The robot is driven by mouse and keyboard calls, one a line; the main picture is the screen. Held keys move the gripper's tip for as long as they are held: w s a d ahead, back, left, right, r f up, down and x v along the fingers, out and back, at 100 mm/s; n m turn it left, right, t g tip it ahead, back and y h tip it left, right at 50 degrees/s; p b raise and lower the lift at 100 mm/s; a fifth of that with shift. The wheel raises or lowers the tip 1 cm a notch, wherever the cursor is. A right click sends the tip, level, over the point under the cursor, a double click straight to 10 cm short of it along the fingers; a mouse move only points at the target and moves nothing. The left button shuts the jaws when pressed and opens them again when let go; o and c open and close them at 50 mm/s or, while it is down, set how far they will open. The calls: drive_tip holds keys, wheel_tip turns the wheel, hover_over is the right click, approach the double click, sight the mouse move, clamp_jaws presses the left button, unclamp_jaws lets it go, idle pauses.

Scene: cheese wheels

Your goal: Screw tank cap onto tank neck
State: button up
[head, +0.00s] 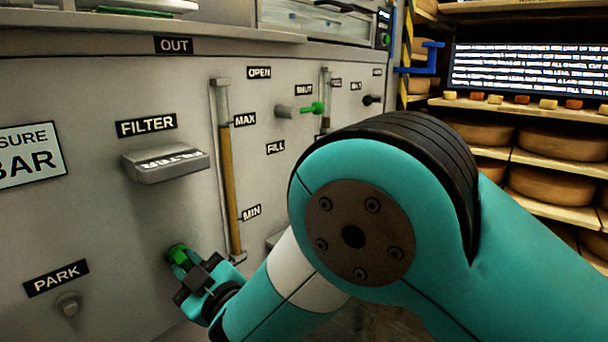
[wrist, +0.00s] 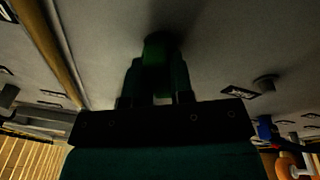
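The green tank cap (head: 178,254) is at the lower part of the grey machine panel, left of the sight tube's foot. My gripper (head: 190,268) reaches it from the front right. In the wrist view the cap (wrist: 157,48) sits between the two fingers of my gripper (wrist: 157,80), which appear closed on its sides. The cap's far side is against or very close to the panel. The tank neck is not visible; the cap and fingers cover that spot, so I cannot tell how the cap sits on it.
A bare PARK stub (head: 68,303) sticks out at the lower left. The FILTER box (head: 165,163) juts out above the cap. The amber sight tube (head: 230,185) stands just to the right. A green valve handle (head: 312,108) and cheese shelves (head: 560,142) are farther back.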

drive_tip(key=o, duration=0.5)
drive_tip(key=shift+a, duration=0.1)
drive_tip(key=shift+c, duration=0.2)
drive_tip(key=b+v, duration=1.7)
drive_tip(key=shift+s, duration=0.1)
drive_tip(key=shift+c, duration=0.3)
